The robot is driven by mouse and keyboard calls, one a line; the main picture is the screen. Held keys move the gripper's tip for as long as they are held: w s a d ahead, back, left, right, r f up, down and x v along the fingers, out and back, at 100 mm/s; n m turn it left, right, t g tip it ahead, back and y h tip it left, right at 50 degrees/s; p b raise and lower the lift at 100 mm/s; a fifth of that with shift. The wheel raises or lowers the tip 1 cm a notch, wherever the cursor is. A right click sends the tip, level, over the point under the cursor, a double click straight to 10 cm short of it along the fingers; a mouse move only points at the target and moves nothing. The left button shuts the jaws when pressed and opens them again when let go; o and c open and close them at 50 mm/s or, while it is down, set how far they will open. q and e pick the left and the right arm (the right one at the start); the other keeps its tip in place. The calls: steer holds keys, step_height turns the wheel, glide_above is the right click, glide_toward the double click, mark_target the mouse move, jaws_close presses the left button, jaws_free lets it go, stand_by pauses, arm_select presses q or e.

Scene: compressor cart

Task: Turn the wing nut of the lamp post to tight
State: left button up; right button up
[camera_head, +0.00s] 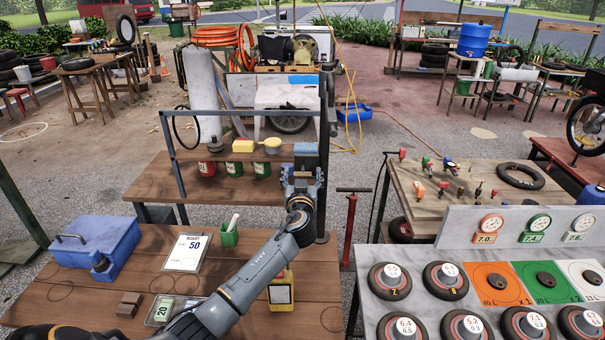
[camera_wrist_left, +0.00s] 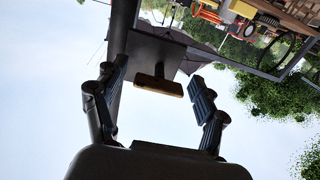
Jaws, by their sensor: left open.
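My left gripper (camera_head: 303,172) is raised in front of the dark lamp post (camera_head: 326,105), at the right end of the wooden rack. Its two fingers are apart. In the left wrist view the open left gripper (camera_wrist_left: 160,74) has a finger on either side of a short brown-topped bar, which looks like the wing nut (camera_wrist_left: 158,86). The bar sits crosswise against the dark post (camera_wrist_left: 122,28), between the fingers and apart from both. In the head view I cannot make out the wing nut; my gripper seems to hide it. My right gripper is not in view.
A blue toolbox (camera_head: 95,245) and a price card (camera_head: 187,252) lie on the front table. A red pump (camera_head: 350,228) stands right of the post.

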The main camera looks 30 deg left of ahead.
arm_select(q)
steer(key=shift+s, duration=0.1)
steer(key=c, duration=1.2)
steer(key=shift+o, duration=0.2)
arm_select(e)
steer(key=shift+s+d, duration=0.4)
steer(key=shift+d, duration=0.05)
